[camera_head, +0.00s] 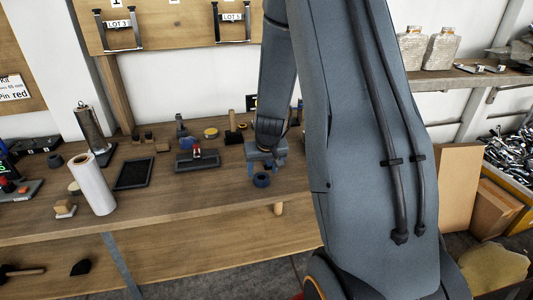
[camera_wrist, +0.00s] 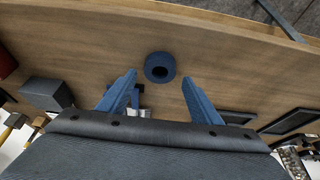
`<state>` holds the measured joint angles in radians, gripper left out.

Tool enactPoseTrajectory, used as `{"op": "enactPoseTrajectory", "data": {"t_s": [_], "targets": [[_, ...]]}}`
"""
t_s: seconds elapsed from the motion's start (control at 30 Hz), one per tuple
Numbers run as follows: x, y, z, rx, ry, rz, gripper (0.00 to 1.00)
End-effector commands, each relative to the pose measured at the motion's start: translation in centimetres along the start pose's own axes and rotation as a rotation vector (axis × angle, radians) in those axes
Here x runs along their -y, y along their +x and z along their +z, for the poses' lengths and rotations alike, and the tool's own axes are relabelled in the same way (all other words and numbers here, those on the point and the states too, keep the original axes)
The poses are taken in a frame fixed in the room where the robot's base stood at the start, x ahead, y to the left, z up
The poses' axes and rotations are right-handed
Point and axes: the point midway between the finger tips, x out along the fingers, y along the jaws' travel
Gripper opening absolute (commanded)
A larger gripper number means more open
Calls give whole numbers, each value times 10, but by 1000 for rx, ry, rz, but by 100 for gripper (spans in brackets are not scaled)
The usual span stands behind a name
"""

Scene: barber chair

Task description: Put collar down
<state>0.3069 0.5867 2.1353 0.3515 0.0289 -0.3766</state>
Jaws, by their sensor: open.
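The collar is a dark blue ring (camera_head: 262,180) that appears to lie flat on the wooden bench, near its front edge. In the wrist view the collar (camera_wrist: 159,60) shows its dark hole facing up. My gripper (camera_head: 266,168) is over the bench just behind the collar, with its jaws open. In the wrist view my blue fingers (camera_wrist: 158,79) stand apart on either side of the collar, with a gap to it on each side. I cannot tell how high the fingertips are above the bench. The fixture behind my gripper is partly hidden.
The wooden bench (camera_head: 180,205) has a white roll (camera_head: 92,185), a dark tray (camera_head: 134,174) and another tray with a red part (camera_head: 197,160) left of my gripper. Bare bench lies left of the collar.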

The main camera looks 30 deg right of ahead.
Motion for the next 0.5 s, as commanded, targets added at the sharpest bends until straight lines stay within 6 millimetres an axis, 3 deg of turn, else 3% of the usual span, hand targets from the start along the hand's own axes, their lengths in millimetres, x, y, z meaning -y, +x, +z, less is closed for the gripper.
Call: {"op": "enactPoseTrajectory", "data": {"t_s": [0.03,0.3,0.5], "targets": [[0,-13,-1,-1,-1,0,59],[0,-56,-1,-1,-1,0,59],[0,-74,0,-1,0,0,59]]}}
